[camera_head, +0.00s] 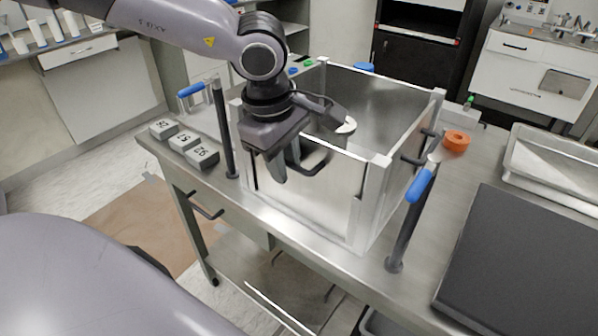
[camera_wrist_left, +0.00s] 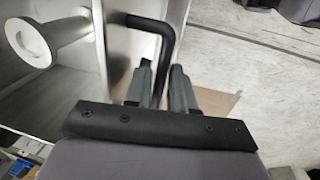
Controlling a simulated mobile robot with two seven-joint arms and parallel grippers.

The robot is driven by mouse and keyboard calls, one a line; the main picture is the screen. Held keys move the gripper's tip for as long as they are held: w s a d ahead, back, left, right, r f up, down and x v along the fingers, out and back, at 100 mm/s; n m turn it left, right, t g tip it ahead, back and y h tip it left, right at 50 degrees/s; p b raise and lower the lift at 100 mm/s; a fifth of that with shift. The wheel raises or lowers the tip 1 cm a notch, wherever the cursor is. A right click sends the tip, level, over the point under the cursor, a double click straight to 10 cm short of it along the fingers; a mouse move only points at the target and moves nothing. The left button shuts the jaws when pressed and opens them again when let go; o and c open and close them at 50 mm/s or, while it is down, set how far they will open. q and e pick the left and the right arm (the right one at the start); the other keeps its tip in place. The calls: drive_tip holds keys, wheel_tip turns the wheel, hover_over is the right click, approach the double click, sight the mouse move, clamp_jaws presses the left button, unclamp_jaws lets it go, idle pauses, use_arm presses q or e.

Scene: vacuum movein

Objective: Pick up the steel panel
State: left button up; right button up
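The steel panel (camera_head: 310,195) stands upright as the front wall of a square metal-framed box on the steel bench. A black bar handle (camera_head: 318,166) sits on its face, and the handle also shows in the left wrist view (camera_wrist_left: 150,24). My left gripper (camera_head: 285,172) points down in front of the panel at the handle's left end. In the left wrist view its two fingers (camera_wrist_left: 163,75) lie close on either side of the handle bar. I cannot tell whether they press on it. My right gripper is not in view.
Upright posts with blue clamp levers (camera_head: 421,185) stand at the box's front corners. Weight blocks (camera_head: 185,141) lie to the left. An orange ring (camera_head: 456,140), a dark flat plate (camera_head: 525,268) and a metal tray (camera_head: 560,165) are to the right. Open floor lies before the bench.

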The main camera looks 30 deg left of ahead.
use_arm(q)
drive_tip(key=shift+w+f, duration=0.2)
drive_tip(key=shift+f, duration=0.75)
clamp_jaws()
drive_tip(key=shift+d+r, duration=0.1)
drive_tip(key=shift+r, duration=0.1)
wheel_tip(320, 180, up, 28)
drive_tip(key=p, duration=0.2)
